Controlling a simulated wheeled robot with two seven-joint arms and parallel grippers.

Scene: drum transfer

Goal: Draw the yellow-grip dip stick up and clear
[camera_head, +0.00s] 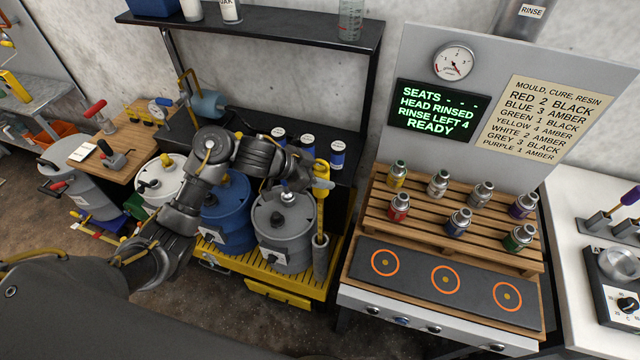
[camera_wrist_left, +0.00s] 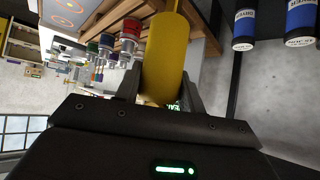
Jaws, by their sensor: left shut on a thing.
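The yellow-grip dip stick (camera_head: 322,183) stands upright at the right end of the yellow drum stand. Its thin shaft runs down to a grey tube (camera_head: 320,262), and its lower end is hidden there. My left gripper (camera_head: 314,187) is shut on the yellow grip from the left. In the left wrist view the yellow grip (camera_wrist_left: 166,65) fills the space between the fingers. The grey drum (camera_head: 284,228) is just left of the tube, below my left wrist. My right gripper is not in view.
A blue drum (camera_head: 228,212) and a white drum (camera_head: 163,182) stand left of the grey drum. A dark shelf (camera_head: 265,35) is above. A wooden rack (camera_head: 455,230) of coloured bottles is to the right. Blue-labelled cans (camera_head: 337,155) stand behind the gripper.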

